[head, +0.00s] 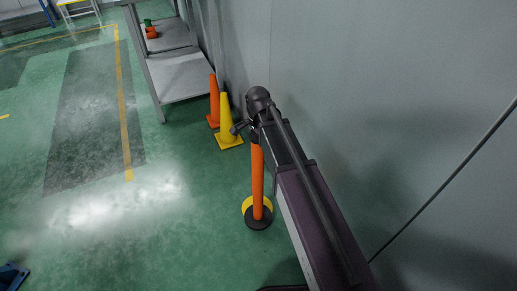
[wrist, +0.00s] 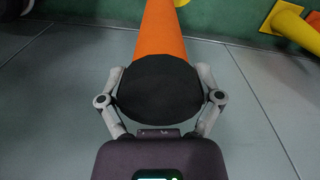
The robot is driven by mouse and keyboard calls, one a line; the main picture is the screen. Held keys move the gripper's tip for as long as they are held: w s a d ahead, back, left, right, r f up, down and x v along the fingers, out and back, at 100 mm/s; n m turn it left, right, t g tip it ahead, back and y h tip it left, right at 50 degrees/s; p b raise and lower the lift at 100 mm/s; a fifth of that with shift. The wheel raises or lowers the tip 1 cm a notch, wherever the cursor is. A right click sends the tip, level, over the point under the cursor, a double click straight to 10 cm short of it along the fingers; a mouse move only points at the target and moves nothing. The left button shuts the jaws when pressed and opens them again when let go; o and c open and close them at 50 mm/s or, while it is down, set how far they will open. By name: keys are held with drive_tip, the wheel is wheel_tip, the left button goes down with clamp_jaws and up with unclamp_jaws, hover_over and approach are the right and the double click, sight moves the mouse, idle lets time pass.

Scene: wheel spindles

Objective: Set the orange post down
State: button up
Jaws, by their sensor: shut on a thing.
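The orange post (head: 257,178) stands near upright in the middle of the head view, with a dark round base (head: 258,218) at its lower end. A yellow disc (head: 246,205) shows partly from under or behind that base. I cannot tell whether the base touches it or hangs just above. My gripper (head: 254,128) is at the post's top end. In the wrist view my gripper (wrist: 160,80) is shut around the post's black top (wrist: 160,92), one finger on each side, with the orange shaft (wrist: 160,35) running away beyond.
A yellow cone (head: 227,122) and an orange cone (head: 213,102) stand just behind the post, by the grey wall (head: 400,90). A grey shelf (head: 185,75) holding small green and red items is farther back.

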drive_tip(key=w, duration=0.9)
drive_tip(key=shift+f+b, duration=0.35)
drive_tip(key=shift+f, duration=0.05)
drive_tip(key=shift+s+a, duration=0.1)
drive_tip(key=shift+f+b, duration=1.8)
drive_tip(key=o, duration=1.1)
drive_tip(key=shift+r, duration=0.15)
wheel_tip(320, 180, up, 12)
drive_tip(key=p, duration=1.2)
